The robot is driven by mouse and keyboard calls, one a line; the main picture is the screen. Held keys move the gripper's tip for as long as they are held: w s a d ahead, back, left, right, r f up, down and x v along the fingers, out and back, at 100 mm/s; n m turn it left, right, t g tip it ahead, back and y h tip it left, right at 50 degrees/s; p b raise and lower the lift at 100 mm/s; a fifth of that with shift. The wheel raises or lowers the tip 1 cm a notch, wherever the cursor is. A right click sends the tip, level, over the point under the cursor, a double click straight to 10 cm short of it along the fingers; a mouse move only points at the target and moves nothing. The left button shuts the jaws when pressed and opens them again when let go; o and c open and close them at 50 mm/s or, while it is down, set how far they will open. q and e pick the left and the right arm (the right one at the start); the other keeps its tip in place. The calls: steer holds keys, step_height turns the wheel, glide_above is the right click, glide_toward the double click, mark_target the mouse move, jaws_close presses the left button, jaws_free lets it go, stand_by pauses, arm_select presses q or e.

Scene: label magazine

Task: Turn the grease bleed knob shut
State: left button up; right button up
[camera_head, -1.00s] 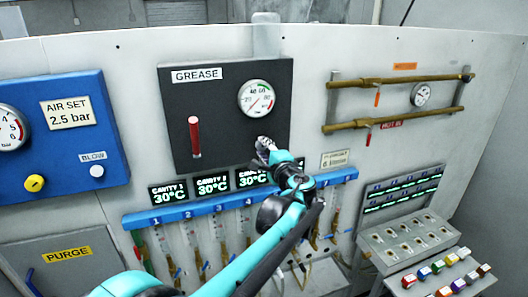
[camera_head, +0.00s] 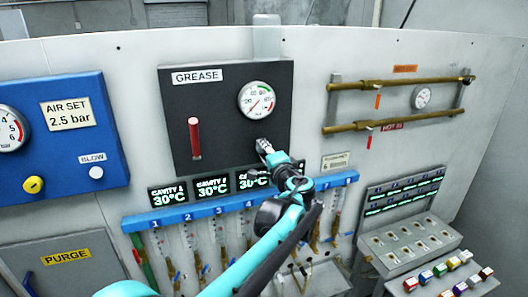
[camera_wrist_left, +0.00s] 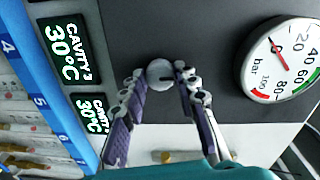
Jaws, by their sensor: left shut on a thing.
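The black panel labelled GREASE (camera_head: 230,95) is on the wall at the middle of the head view. Its bleed knob shows in the left wrist view as a small round pale grey knob (camera_wrist_left: 159,71), with a short dark mark at its right side. My left gripper (camera_head: 263,146) is at the panel's lower right, below the pressure gauge (camera_head: 258,99). In the left wrist view, the two fingers of the left gripper (camera_wrist_left: 160,78) are shut on the knob from both sides. In the head view the gripper largely hides the knob. My right gripper is not in view.
A red lever (camera_head: 195,138) sticks out of the same panel, left of my gripper. Several temperature displays (camera_head: 212,187) and a blue manifold (camera_head: 190,215) run just below. Brass pipes (camera_head: 395,126) are at the right. The blue air panel (camera_head: 80,140) is at the left.

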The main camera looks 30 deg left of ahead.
arm_select(q)
steer(key=o, duration=1.2)
steer(key=shift+c, duration=0.2)
steer(key=shift+s, duration=0.1)
steer(key=v, duration=1.1)
steer(key=shift+s+d, duration=0.25)
steer(key=shift+d, duration=0.1)
